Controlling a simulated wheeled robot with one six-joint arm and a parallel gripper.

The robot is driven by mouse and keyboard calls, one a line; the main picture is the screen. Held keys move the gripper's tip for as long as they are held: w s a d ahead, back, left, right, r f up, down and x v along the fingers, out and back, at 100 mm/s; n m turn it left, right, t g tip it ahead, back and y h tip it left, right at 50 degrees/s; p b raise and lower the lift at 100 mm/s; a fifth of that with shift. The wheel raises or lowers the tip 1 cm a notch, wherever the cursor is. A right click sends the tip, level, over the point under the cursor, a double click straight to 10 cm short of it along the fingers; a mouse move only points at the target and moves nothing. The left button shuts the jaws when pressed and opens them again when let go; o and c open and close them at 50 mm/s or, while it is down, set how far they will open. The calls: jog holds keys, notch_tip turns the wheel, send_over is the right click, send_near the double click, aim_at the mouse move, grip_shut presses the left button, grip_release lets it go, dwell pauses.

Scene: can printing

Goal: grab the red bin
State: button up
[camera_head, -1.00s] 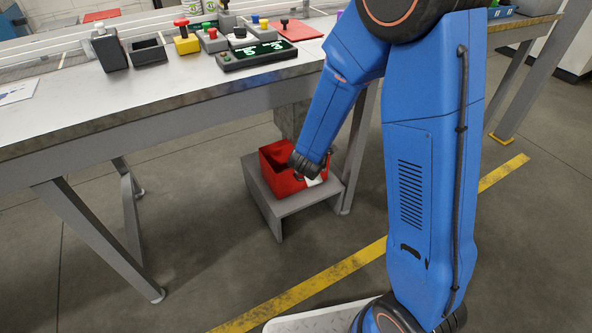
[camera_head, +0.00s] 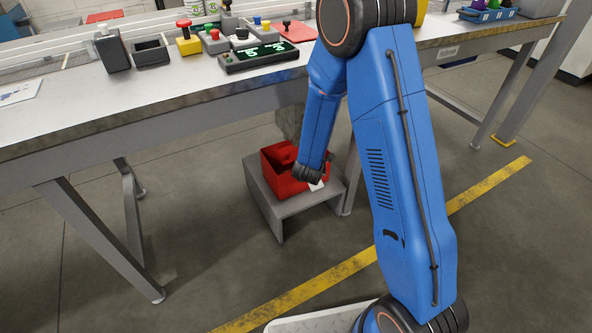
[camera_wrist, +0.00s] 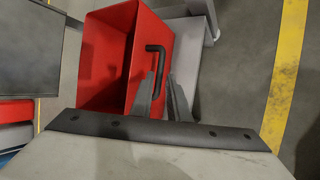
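The red bin (camera_head: 281,180) sits on a low grey stand under the workbench. In the wrist view the open-topped bin (camera_wrist: 130,60) fills the upper left, with a black handle (camera_wrist: 158,62) on its right-hand wall. My gripper (camera_wrist: 167,82) is at that wall, its two grey fingers apart with a narrow gap between them. The left finger is close beside the handle; I cannot tell whether they touch. In the head view my wrist covers part of the bin's right side and the fingers are hidden.
The grey stand (camera_head: 280,208) leaves little room around the bin. The workbench (camera_head: 140,95) overhangs it, with legs (camera_head: 105,240) to the left. Several button boxes, including a yellow one (camera_head: 188,46), stand on top. Floor with a yellow line (camera_head: 300,293) is open in front.

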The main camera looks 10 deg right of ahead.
jog(key=shift+a+x, duration=0.15)
jog(key=shift+x, duration=1.8)
jog(key=shift+a+x, duration=0.15)
jog(key=shift+x, duration=1.75)
grip_shut()
